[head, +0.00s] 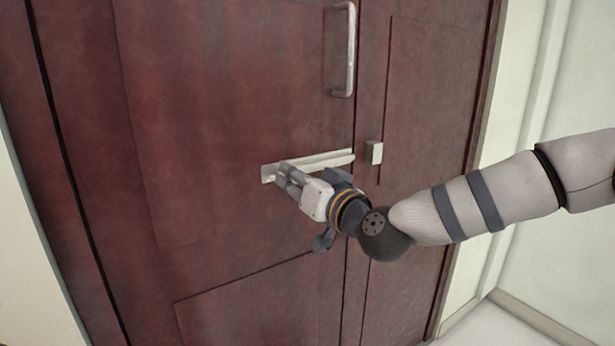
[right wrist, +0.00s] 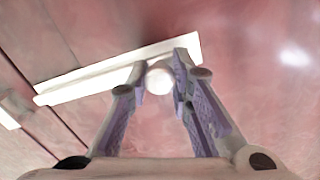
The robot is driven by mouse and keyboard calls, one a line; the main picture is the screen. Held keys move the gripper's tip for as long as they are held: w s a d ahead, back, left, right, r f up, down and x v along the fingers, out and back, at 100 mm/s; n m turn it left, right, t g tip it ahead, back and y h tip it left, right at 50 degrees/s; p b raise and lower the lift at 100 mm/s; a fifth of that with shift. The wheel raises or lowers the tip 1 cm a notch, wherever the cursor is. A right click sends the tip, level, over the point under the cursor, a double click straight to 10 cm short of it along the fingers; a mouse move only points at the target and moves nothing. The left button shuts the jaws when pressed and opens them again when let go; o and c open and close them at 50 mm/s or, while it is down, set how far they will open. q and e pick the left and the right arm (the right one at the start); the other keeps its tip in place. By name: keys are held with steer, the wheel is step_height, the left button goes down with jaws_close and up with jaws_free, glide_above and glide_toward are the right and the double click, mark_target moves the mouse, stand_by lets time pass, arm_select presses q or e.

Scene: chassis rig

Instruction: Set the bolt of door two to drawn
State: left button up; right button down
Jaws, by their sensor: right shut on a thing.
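The bolt (head: 325,160) is a pale metal slide bolt lying across the dark red door, just below the long handle. Its keeper (head: 374,153) sits on the neighbouring panel, across the door seam. A gap shows between the bolt's right end and the keeper, and I see no rod crossing it. My right gripper (head: 284,177) is at the bolt's left end. In the right wrist view the bolt plate (right wrist: 85,86) runs behind the fingers, and the right gripper (right wrist: 162,82) is shut on a round pale knob (right wrist: 159,79). My left gripper is out of view.
A vertical bar handle (head: 350,50) stands out from the door (head: 220,90) above the bolt. A second narrow panel (head: 430,100) is right of the seam. Pale walls flank the door, and light floor (head: 485,325) shows at lower right.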

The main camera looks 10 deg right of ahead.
steer(key=shift+s+a, duration=0.1)
steer(key=shift+a, duration=0.1)
steer(key=c, duration=1.4)
jaws_free()
steer(key=shift+a+y, duration=0.15)
steer(key=shift+y, duration=0.15)
steer(key=v, duration=1.2)
steer(key=shift+r, duration=0.1)
